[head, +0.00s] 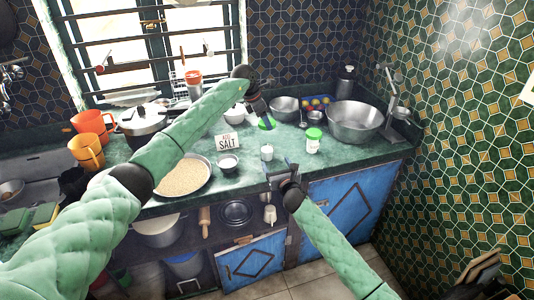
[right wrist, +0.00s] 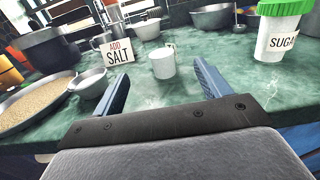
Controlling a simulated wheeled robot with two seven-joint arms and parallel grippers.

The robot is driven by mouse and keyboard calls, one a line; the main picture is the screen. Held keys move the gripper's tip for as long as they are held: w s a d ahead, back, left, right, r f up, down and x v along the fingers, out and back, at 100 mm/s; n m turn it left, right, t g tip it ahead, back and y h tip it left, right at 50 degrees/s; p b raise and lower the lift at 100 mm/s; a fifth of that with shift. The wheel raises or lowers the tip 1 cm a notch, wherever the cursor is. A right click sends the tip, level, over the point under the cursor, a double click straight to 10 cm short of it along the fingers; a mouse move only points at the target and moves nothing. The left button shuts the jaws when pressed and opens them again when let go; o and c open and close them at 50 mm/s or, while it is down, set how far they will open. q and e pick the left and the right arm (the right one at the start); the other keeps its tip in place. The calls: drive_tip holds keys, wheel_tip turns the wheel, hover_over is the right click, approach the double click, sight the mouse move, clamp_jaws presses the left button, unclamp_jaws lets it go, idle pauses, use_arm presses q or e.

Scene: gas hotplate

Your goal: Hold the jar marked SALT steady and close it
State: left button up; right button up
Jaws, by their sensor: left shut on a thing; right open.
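A small white jar (head: 267,153) stands upright on the green counter with no lid on it. It also shows in the right wrist view (right wrist: 163,63), and I see no SALT marking on its visible side. My left gripper (head: 267,121) is shut on a green lid (head: 266,124), behind the white jar and apart from it. My right gripper (head: 281,168) is open and empty at the counter's front edge. In the right wrist view its fingers point toward the white jar, which stands beyond their tips.
A SUGAR jar (head: 313,142) with a green lid stands right of the white jar. An ADD SALT card (head: 228,142), a small bowl (head: 228,163) and a grain tray (head: 182,179) are on the left. Metal bowls (head: 354,120) stand behind. Some counter around the white jar is clear.

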sight(269, 151)
drive_tip(key=shift+w, duration=0.1)
drive_tip(key=x, duration=1.1)
drive_tip(key=shift+w+a, duration=0.15)
drive_tip(key=shift+w, duration=0.2)
drive_tip(key=shift+c, duration=0.5)
drive_tip(key=c, duration=1.4)
use_arm(q)
drive_tip(key=shift+f, duration=2.45)
drive_tip(key=shift+f, duration=0.9)
drive_tip(key=shift+f, duration=0.55)
